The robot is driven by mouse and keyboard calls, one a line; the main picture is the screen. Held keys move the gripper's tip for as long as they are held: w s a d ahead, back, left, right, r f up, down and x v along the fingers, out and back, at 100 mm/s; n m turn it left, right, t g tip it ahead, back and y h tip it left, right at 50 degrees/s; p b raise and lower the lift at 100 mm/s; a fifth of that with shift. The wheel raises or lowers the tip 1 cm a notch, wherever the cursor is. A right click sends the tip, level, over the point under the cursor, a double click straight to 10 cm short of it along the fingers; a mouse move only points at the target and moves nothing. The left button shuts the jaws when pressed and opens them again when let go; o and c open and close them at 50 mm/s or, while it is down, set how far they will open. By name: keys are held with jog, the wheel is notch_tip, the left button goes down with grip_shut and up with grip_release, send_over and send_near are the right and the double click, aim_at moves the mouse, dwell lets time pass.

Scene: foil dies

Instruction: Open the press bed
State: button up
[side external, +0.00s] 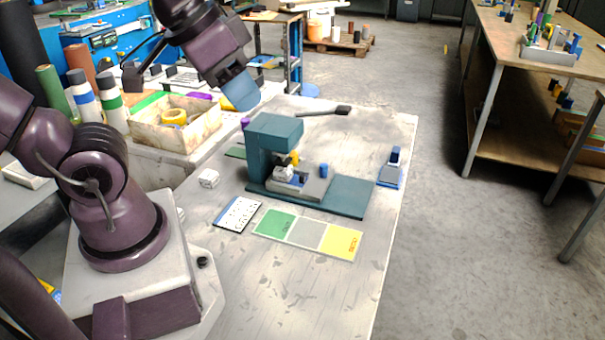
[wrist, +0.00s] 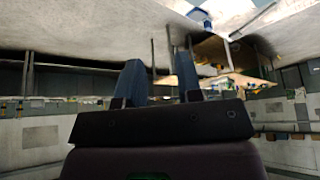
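The teal press (side external: 273,131) stands on the white table in the side external view. Its base plate (side external: 345,197) extends to the right. A grey bed (side external: 314,187) sits on the plate, partly under the press head. A small blue upright knob (side external: 324,171) stands on the bed's right part. A light block and a yellow part show under the head's edge; details are too small to tell. My gripper (side external: 240,92) is in the air above and left of the press, touching nothing. In the wrist view its two blue fingers (wrist: 160,78) are apart with nothing between them.
A green, grey and yellow card (side external: 307,234) and a white sheet (side external: 238,214) lie in front of the press. A small white block (side external: 209,178) is left of it. A black-handled brush (side external: 325,111) lies behind. A blue stand (side external: 391,169) is at the right edge.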

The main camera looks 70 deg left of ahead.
jog(key=w+a+f+n+g, duration=0.45)
jog(key=w+a+f, duration=0.45)
jog(key=w, duration=0.3)
jog(key=n+g, duration=0.1)
jog(key=n, duration=0.3)
send_near(325, 165)
notch_tip(325, 165, down, 10)
jog(key=shift+s+f, duration=0.1)
jog(key=shift+f, duration=0.1)
grip_shut()
